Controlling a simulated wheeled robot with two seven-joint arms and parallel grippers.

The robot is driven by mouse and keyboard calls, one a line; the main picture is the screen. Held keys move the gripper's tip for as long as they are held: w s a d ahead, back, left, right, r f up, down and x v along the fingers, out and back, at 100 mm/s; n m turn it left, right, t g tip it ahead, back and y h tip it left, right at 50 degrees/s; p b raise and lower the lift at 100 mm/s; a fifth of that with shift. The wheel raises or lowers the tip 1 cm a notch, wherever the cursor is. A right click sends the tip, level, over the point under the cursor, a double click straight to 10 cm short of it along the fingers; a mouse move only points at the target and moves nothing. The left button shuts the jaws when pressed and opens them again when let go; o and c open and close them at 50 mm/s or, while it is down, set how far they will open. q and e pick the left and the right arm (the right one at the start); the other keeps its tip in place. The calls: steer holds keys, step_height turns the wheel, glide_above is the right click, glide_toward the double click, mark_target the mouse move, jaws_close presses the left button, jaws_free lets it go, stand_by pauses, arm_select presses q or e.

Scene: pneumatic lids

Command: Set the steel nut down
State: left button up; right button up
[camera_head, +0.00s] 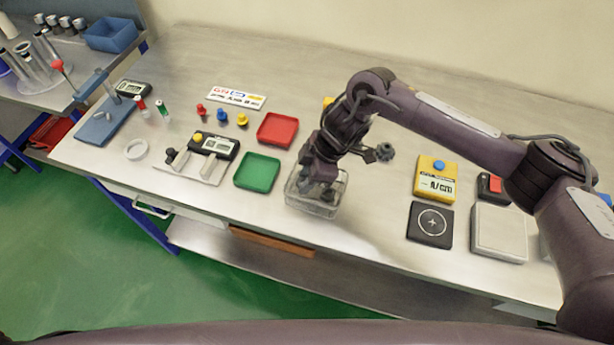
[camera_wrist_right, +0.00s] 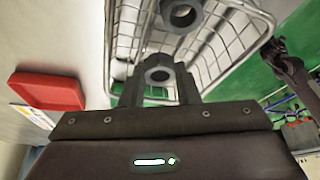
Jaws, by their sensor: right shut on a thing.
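My right gripper (camera_head: 318,192) reaches down into the wire basket (camera_head: 308,209) near the middle of the table's front edge. In the right wrist view, the gripper (camera_wrist_right: 158,80) is shut on a grey steel nut (camera_wrist_right: 158,75), held between its two fingers. Another grey nut (camera_wrist_right: 181,14) shows beyond it, within the outline of the basket (camera_wrist_right: 208,62). I cannot tell whether the held nut touches the basket floor. A dark arm-like shape at the right of the wrist view may be my left arm; its jaws are unclear.
A green tray (camera_head: 257,173) and a red tray (camera_head: 277,130) lie left of the basket. A yellow device (camera_head: 435,179), a black pad (camera_head: 430,225) and a pale plate (camera_head: 499,232) lie to the right. The table between basket and pad is clear.

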steer(key=shift+f, duration=0.6)
steer(key=shift+f, duration=0.2)
steer(key=o, duration=1)
